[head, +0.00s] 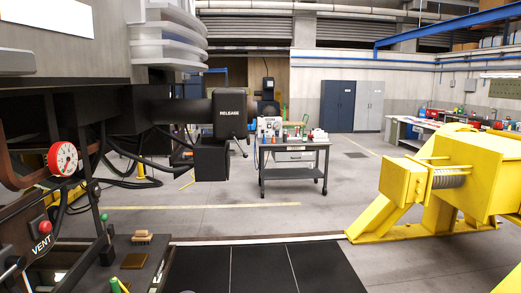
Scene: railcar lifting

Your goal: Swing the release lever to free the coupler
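The black coupler (170,112) juts out to the right from the dark railcar end at the left of the head view. A block on its end (230,114) carries the word RELEASE, and a second black block (211,160) hangs below it. I cannot make out a separate release lever beside that label. A green-tipped handle (118,286) shows at the bottom left edge, and what it belongs to is unclear. My gripper is not in view.
A red-rimmed gauge (62,158) and a VENT box (40,236) are at the left, with black hoses nearby. A brush (142,237) lies on a dark ledge. A tool cart (294,168) stands behind the coupler. A yellow winch frame (436,190) fills the right. The middle floor is clear.

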